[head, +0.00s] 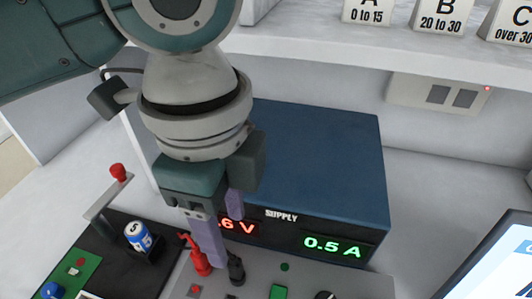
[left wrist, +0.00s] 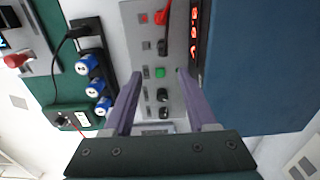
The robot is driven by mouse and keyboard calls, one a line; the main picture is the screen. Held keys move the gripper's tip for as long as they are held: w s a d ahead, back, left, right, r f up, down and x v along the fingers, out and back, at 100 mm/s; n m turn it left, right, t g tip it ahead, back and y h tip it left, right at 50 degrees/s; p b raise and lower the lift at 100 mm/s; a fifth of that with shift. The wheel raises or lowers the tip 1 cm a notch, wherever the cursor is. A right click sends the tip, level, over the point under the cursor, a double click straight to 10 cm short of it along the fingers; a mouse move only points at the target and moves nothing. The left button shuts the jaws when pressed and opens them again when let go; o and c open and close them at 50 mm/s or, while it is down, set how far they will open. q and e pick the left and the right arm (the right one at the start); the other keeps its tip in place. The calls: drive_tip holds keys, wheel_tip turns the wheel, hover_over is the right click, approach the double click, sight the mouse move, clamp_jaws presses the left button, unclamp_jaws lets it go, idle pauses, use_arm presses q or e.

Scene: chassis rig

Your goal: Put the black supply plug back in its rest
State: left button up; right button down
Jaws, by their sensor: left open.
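My left gripper (head: 223,238) hangs over the grey control panel (head: 255,285), its purple fingers apart and empty. In the left wrist view the open fingers (left wrist: 158,85) reach over the panel, around the line of its green button. A black plug-like piece (head: 236,268) stands upright on the panel, just right of a red plug (head: 200,262). It appears as a dark piece (left wrist: 162,47) in the left wrist view, beyond the fingertips. One finger partly covers the space between red and black. I cannot make out the rest with certainty. My right gripper is not in view.
The blue supply box (head: 320,150) stands close behind the panel. Blue cans (left wrist: 88,63) sit in a black holder beside the panel, with a black cable (left wrist: 57,48) near its end. A red-knobbed lever (head: 118,172) rises at left. A screen (head: 495,265) stands at right.

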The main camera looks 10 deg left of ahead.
sight(234, 261)
use_arm(q)
drive_tip(key=shift+w+a+f, duration=0.2)
drive_tip(key=shift+a+f, duration=0.05)
drive_tip(key=shift+f, duration=0.4)
wheel_tip(234, 261, down, 4)
drive_tip(key=shift+d+b, duration=0.1)
drive_tip(key=shift+b, duration=0.4)
wheel_tip(234, 261, down, 5)
drive_tip(key=shift+f+b, duration=0.15)
drive_tip(key=shift+b, duration=0.55)
drive_tip(key=shift+w, duration=0.1)
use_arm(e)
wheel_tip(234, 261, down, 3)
use_arm(q)
drive_tip(key=shift+c, duration=0.2)
clamp_jaws()
